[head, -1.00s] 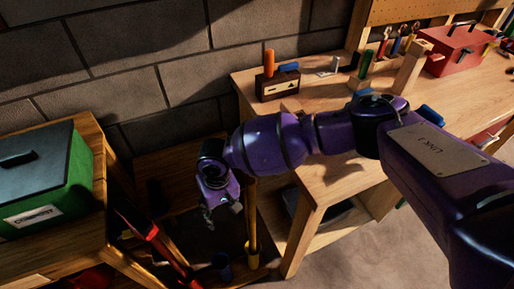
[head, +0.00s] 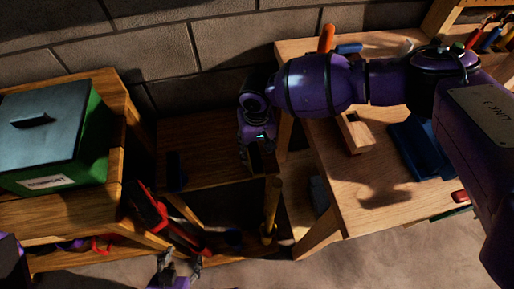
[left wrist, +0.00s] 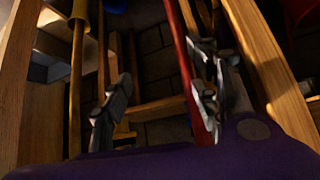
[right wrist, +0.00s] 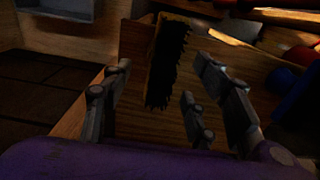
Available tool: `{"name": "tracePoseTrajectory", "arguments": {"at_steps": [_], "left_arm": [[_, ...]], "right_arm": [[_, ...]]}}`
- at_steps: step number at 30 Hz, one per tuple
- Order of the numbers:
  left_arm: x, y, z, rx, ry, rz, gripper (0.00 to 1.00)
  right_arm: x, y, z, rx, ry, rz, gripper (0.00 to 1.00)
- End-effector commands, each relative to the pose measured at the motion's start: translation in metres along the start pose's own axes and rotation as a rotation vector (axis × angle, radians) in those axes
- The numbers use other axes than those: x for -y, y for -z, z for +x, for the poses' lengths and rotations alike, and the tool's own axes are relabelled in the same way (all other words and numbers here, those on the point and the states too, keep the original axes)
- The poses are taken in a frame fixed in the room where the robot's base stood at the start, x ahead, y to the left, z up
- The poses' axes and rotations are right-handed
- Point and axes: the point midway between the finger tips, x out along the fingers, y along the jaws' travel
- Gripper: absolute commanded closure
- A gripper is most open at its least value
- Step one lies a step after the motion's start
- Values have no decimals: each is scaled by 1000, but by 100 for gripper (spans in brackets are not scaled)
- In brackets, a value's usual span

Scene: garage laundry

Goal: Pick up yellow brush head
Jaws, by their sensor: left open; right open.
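A brush (right wrist: 168,65) with dark bristles and a thin yellowish edge hangs against or lies on a wooden panel in the right wrist view. The light is dim, so I cannot be sure it is the yellow brush head. My right gripper (right wrist: 158,80) is open, its fingers either side of the brush's lower part, with no clear contact. In the head view my right gripper (head: 257,160) is over the gap between the two wooden benches. My left gripper (head: 178,266) is open and empty at the bottom; in its wrist view (left wrist: 158,98) it faces the poles.
A yellow pole (head: 271,208) and a red pole (head: 165,222) stand in the gap. A green box (head: 60,140) with a dark lid sits on the left bench. The right workbench (head: 375,205) holds a blue object (head: 420,148). A brick wall is behind.

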Motion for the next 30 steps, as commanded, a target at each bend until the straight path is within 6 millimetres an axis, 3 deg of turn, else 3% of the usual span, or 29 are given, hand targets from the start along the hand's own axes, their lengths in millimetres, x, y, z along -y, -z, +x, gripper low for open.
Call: {"name": "tracePoseTrajectory", "arguments": {"at_steps": [9,15,23,30], "left_arm": [[4,-34,-6,59,8,2,45],[3,-26,0,42,4,6,45],[2,-17,4,25,2,6,45],[2,-20,2,31,3,5,45]], "right_arm": [[2,4,43,2,-3,-2,46],[2,5,67,2,-2,0,46],[2,6,69,0,0,1,46],[2,6,69,0,-1,1,75]]}}
